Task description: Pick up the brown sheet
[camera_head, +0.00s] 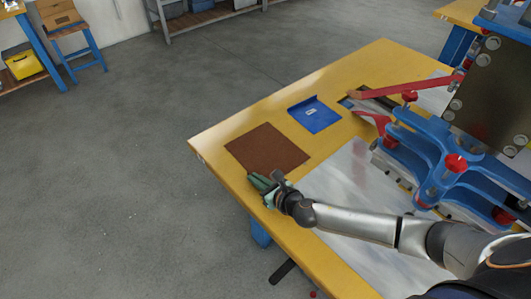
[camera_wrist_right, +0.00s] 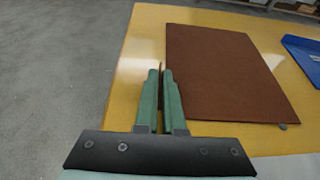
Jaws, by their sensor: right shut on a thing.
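The brown sheet (camera_head: 268,148) is a flat, roughly square panel near the corner of the yellow table. It fills much of the right wrist view (camera_wrist_right: 222,72). My right gripper (camera_head: 259,181), with green fingers, is at the sheet's near edge. In the right wrist view its fingers (camera_wrist_right: 161,75) are close together, with a thin brown edge between them. The sheet looks about level with the tabletop; I cannot tell whether it is raised. My left gripper is not in view.
The yellow table (camera_head: 225,130) also holds a blue tray (camera_head: 314,114) beyond the sheet. A blue and red clamp machine (camera_head: 430,165) with a pale metal plate (camera_head: 345,185) stands at the right. Grey floor (camera_head: 110,170) lies open at the left.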

